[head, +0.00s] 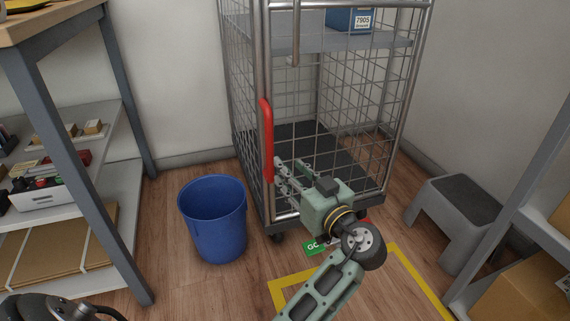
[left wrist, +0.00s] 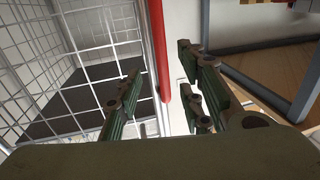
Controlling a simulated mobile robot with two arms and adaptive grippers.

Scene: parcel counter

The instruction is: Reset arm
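My left gripper (head: 291,176) reaches in from the bottom of the head view, in front of the roll cage. It is open and empty, and its spread fingers show in the left wrist view (left wrist: 160,95). A red upright handle (head: 267,140) on the cage's front post is close to the fingertips. In the left wrist view the red handle (left wrist: 159,45) appears between the two fingers. I cannot tell whether a finger touches it. My right gripper is not in view.
The wire roll cage (head: 240,90) holds a blue box (head: 350,20) on its upper shelf. A blue bin (head: 213,220) stands left of it, and a grey step stool (head: 452,215) right. Shelving with a table top (head: 40,22) is at left. Yellow tape (head: 290,285) marks the floor.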

